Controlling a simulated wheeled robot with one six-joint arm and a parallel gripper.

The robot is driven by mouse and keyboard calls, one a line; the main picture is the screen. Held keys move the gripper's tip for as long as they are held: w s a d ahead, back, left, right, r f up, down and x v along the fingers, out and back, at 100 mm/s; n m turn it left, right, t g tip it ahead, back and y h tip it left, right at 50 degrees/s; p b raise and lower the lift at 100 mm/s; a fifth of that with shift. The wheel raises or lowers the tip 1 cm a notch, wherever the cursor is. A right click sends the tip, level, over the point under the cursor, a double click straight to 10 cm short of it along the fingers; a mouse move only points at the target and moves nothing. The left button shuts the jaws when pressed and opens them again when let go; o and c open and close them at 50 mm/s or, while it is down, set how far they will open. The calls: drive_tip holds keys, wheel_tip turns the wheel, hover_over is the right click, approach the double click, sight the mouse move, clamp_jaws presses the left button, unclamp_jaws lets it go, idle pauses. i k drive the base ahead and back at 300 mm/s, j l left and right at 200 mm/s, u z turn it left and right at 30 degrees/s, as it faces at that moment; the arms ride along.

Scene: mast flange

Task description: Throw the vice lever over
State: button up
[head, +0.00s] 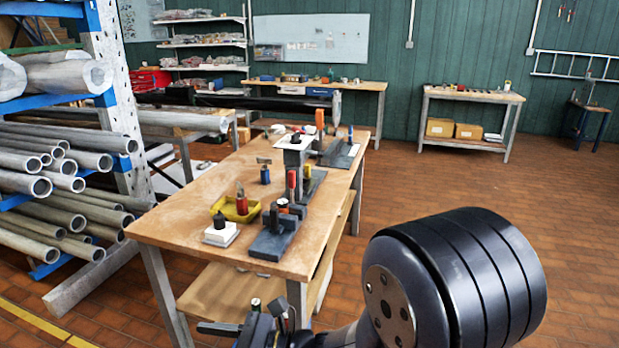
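A wooden workbench (190,215) stands ahead of me. On its near right part is a dark grey vice-like fixture (268,245) with black and blue-grey blocks. An upright red handle (291,184) stands just behind it, and I take this for the lever; the join at its foot is hard to make out. A second dark fixture (341,154) lies farther back, with an upright orange-red handle (319,118) near it. My gripper (245,325) shows only in part at the bottom edge, nearer to me than the bench and apart from the fixtures. Its fingers are not clear.
A yellow tray (222,203) with a red-topped item, a white block (221,236) with a black knob, and a blue item (265,175) stand left of the fixtures. A pipe rack (105,90) is at left. Open brick floor (430,185) lies right of the bench.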

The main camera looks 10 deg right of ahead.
sight(291, 174)
drive_tip(key=i+l+z, duration=0.1)
drive_tip(key=i+l, duration=0.15)
drive_tip(key=i, duration=0.2)
drive_tip(key=i+l+z, duration=0.1)
drive_tip(key=i, duration=0.35)
drive_tip(key=i+l, duration=0.3)
drive_tip(key=i, duration=0.2)
drive_tip(key=i+l+z, duration=0.15)
drive_tip(key=i, duration=0.3)
